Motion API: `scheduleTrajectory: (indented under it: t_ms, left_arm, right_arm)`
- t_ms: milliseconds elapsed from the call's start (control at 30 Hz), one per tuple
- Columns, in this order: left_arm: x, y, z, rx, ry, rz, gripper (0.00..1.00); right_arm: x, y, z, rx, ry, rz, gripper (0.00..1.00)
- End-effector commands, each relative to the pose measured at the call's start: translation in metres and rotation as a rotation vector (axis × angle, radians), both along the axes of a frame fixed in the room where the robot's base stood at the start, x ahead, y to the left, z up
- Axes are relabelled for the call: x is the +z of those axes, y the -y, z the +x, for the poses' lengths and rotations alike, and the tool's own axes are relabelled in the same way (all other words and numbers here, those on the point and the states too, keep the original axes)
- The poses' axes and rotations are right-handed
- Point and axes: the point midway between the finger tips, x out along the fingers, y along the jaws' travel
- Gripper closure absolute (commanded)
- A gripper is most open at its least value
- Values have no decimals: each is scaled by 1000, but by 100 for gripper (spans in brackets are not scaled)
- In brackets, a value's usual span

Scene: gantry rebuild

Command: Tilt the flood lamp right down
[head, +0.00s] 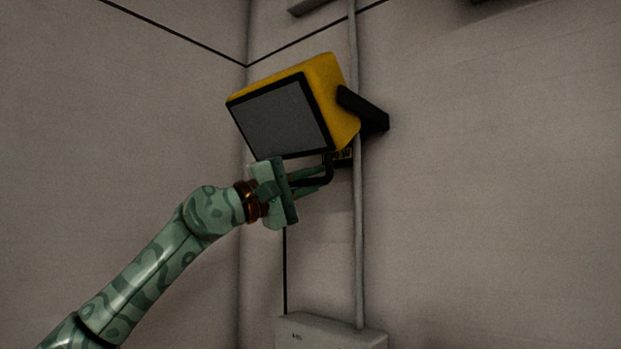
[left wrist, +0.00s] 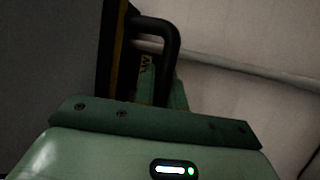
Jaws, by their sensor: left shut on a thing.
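The flood lamp is a yellow box (head: 340,105) with a dark grey glass face (head: 280,118) in a black frame, on a black bracket (head: 370,110) at the wall. Its face points left and somewhat downward. A black handle (head: 329,172) hangs under the lamp; it also shows in the left wrist view (left wrist: 172,45). My left gripper (head: 312,180) is at this handle, its green fingers shut on it just below the lamp. In the left wrist view the fingertips are partly hidden behind the gripper's palm. My right gripper is in neither view.
A grey conduit (head: 359,240) runs down the wall behind the lamp to a pale box (head: 330,332) at the bottom. A thin dark cable (head: 285,270) hangs left of it. The wall corner is close behind; the space left of the lamp is clear.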

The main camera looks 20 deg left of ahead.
Motion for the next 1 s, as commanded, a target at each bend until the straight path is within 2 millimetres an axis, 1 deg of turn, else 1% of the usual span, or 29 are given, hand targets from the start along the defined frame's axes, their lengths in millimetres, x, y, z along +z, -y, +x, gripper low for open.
scheduleTrajectory:
  t_ms: [167, 200, 233, 267, 533, 667, 767, 1000]
  left_arm:
    - [3, -1, -1, 1, 5, -2, 100]
    - [3, -1, -1, 1, 6, -3, 76]
    - [3, -1, -1, 1, 6, -3, 68]
    - [3, -1, -1, 1, 5, -2, 66]
    - [1, -1, -2, 1, 4, -2, 66]
    - [-5, -9, -9, 2, 5, -1, 66]
    - [-15, -21, -21, 4, 4, 0, 66]
    - [-40, -64, -66, 4, 2, -1, 66]
  right_arm:
    - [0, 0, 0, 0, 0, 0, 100]
    - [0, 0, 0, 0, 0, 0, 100]
    - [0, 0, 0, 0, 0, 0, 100]
    - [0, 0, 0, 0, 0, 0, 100]
    - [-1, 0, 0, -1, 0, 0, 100]
    - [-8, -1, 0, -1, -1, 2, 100]
    - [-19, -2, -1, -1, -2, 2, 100]
    - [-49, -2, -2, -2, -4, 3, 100]
